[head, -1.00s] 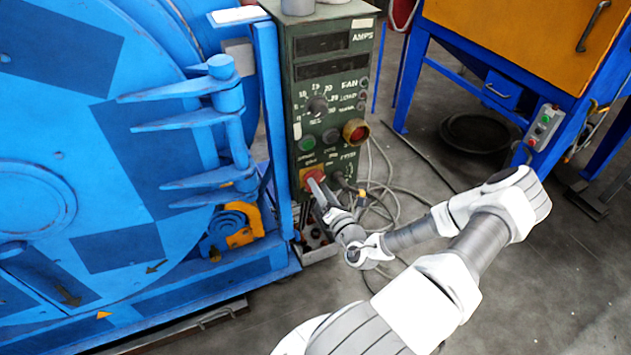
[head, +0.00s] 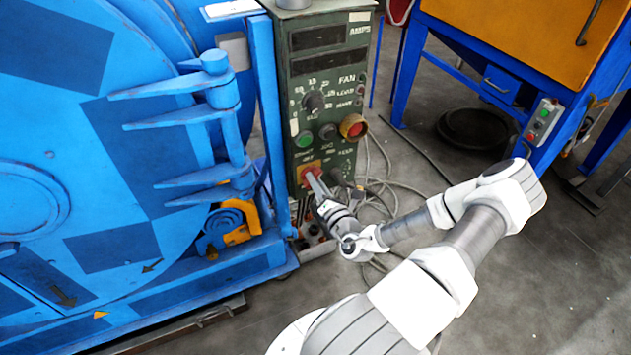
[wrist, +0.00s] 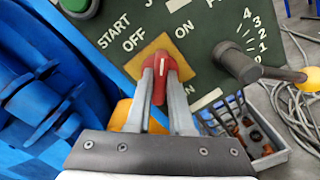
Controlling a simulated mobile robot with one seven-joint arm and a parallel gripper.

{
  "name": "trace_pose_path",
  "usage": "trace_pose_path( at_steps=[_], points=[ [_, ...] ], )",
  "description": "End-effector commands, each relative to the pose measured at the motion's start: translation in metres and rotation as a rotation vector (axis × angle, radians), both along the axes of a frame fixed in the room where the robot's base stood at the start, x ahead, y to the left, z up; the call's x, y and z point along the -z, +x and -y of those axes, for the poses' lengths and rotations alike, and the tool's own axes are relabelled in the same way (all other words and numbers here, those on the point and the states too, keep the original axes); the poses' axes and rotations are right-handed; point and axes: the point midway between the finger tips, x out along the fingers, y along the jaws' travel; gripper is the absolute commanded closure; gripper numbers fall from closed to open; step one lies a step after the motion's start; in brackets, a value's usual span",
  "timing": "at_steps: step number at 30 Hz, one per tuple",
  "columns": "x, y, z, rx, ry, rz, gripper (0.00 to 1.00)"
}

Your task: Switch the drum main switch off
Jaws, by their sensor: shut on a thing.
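The drum main switch (wrist: 160,68) is a red handle with a white line, set on a yellow plate (wrist: 147,55) low on the green control panel. In the wrist view its white line points up the picture, with the word OFF to its upper left and ON to its upper right. In the head view the switch (head: 309,170) is partly covered by my gripper (head: 312,178). My gripper (wrist: 160,84) has one finger on each side of the red handle and is shut on it.
The green control panel (head: 325,110) stands beside the large blue drum (head: 110,150). A black knob (wrist: 236,65) sits close to the right of my fingers. Loose cables (head: 385,190) lie on the floor. A blue and orange machine (head: 515,40) stands behind at the right.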

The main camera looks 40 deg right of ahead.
Motion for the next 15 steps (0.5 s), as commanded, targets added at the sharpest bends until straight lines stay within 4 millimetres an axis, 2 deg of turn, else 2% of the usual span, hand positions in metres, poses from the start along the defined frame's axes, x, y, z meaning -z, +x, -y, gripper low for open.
trace_pose_path(
  at_steps=[8,15],
  points=[
    [-0.0015,0.0003,-0.0005,-0.001,-0.009,-0.001,1.00],
    [-0.0055,0.0010,-0.0014,-0.003,-0.093,-0.022,1.00]
  ],
)
